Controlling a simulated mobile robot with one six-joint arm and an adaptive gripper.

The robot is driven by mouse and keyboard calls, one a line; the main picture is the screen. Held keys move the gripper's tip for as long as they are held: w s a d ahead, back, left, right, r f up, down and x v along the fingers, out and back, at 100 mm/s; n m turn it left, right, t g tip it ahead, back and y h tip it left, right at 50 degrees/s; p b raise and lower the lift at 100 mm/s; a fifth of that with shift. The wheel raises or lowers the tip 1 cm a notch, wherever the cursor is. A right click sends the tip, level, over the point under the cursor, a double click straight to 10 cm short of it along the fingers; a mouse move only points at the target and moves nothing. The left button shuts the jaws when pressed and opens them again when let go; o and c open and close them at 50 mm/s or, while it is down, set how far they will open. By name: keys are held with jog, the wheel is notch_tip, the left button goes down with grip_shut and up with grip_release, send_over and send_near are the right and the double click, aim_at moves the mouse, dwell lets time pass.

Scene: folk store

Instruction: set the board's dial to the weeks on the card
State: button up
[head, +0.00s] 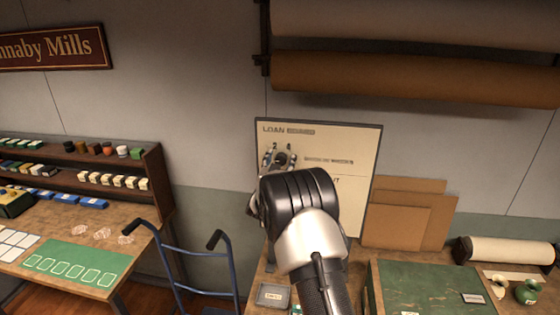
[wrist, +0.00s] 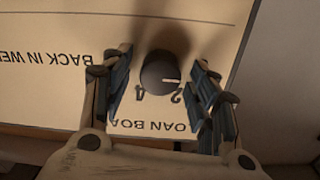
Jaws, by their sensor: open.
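The loan board (head: 330,145) stands upright against the wall, with its dial (head: 280,159) at upper left. In the wrist view the board appears upside down. The dial (wrist: 160,73) is a dark round knob there, its pale pointer line pointing right, a little away from the 2 and farther from the 4. Other numbers are hidden or out of view. My gripper (head: 280,157) is open, and in the wrist view its fingers (wrist: 163,90) stand either side of the dial, with gaps. A small grey tray (head: 272,296) holds a pale card whose writing is too small to read.
A green-topped box (head: 425,285) and brown panels (head: 405,215) stand right of my arm. A blue hand truck (head: 198,265) stands left of the bench. Large rolls (head: 410,80) hang on the wall above the board. A shelved table is at far left.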

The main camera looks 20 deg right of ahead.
jog(key=shift+c, duration=0.3)
jog(key=c, duration=1)
